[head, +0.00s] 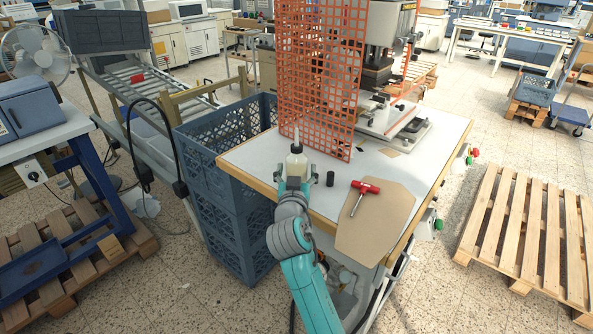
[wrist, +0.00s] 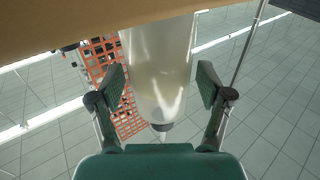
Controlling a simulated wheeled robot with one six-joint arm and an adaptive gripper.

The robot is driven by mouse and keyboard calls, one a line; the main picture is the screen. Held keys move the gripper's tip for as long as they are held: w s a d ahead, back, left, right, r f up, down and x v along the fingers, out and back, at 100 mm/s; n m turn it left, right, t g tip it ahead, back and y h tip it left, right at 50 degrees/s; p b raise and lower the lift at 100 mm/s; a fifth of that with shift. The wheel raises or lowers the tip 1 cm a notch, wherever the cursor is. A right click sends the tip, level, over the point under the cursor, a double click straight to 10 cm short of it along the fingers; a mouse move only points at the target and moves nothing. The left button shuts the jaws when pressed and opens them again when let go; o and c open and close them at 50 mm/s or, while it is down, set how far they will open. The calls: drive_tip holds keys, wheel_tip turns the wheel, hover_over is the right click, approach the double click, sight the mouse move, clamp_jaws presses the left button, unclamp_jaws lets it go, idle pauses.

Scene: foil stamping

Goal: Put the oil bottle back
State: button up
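The oil bottle (head: 296,163) is a pale, translucent bottle with a dark collar and narrow spout. It stands upright at the table's near left edge in the head view. In the wrist view, which looks upside down, the bottle (wrist: 160,75) is between my fingers, its spout end pointing down in the picture. My gripper (wrist: 160,88) is open around the bottle, with a small gap beside the right finger; contact on the left is hard to judge. In the head view my gripper (head: 295,184) is just in front of the bottle, whose lower part is hidden.
A small black cylinder (head: 330,178) stands right of the bottle. A red-handled tool (head: 364,189) lies on a brown board (head: 380,225). An orange mesh guard (head: 318,75) rises behind, before the press (head: 390,40). Blue crates (head: 222,135) are stacked left of the table (head: 262,158).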

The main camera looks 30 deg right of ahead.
drive_tip(key=shift+r, duration=0.15)
drive_tip(key=v, duration=1.2)
drive_tip(key=s+a+f+n+y, duration=0.3)
drive_tip(key=s+f+n+y, duration=0.1)
drive_tip(key=s+f, duration=0.45)
drive_tip(key=s+a+f+n+y, duration=0.3)
drive_tip(key=s+a+f+y, duration=0.1)
drive_tip(key=s+f, duration=0.45)
drive_tip(key=s+a+y, duration=0.2)
drive_tip(key=s, duration=2.3)
drive_tip(key=shift+a+r+y, duration=0.25)
drive_tip(key=shift+a+y, duration=0.05)
drive_tip(key=shift+a, duration=0.05)
